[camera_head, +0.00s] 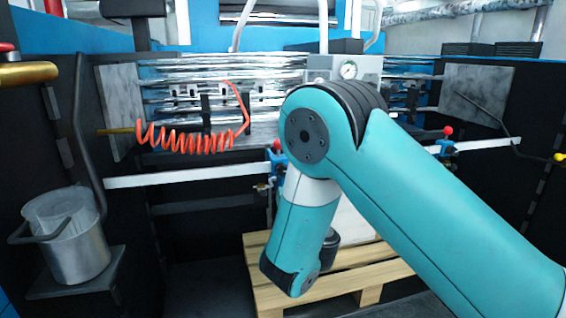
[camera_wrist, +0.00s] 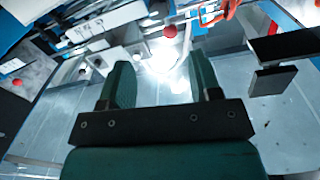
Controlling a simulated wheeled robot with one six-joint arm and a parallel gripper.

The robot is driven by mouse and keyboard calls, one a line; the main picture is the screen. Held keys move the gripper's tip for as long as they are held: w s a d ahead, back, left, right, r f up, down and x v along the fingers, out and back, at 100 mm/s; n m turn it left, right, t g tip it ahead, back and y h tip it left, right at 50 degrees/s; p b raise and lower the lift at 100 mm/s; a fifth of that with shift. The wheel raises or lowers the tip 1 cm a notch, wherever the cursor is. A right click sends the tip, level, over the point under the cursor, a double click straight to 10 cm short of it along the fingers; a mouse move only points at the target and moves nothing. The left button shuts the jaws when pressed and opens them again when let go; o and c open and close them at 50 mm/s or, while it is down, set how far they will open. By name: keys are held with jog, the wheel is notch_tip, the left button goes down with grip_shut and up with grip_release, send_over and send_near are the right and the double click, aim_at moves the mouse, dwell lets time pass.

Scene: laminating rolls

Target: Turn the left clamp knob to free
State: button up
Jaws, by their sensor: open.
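The left clamp knob (camera_head: 277,144) is a small red ball above a blue clamp (camera_head: 278,160) on the white rail, just left of my arm in the head view. A red ball that appears to be the same knob (camera_wrist: 169,31) shows in the wrist view, beyond the fingertips and between their lines. My gripper (camera_wrist: 162,66) is open, with two dark green fingers apart and nothing visible between them. It looks clear of the knob. In the head view my arm hides the gripper. I cannot read the knob's turn position.
An orange coiled hose (camera_head: 185,138) hangs left of the clamp. Another red knob (camera_head: 447,131) stands on the right. A wooden pallet (camera_head: 258,272) lies below, a metal bucket (camera_head: 75,240) sits at the left, and a pressure gauge (camera_head: 348,70) shows behind my arm.

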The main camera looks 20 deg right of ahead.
aim_at(283, 172)
jog(key=w+p, duration=0.3)
jog(key=w, duration=0.1)
jog(key=w+p, duration=0.4)
jog(key=w+d+p, duration=0.1)
jog(key=w+p, duration=0.2)
jog(key=w, duration=0.1)
jog(key=shift+w+r+p, duration=0.1)
jog(key=shift+w+p, duration=0.1)
jog(key=shift+p, duration=0.2)
jog(key=shift+w, duration=0.5)
jog(key=c, duration=0.9)
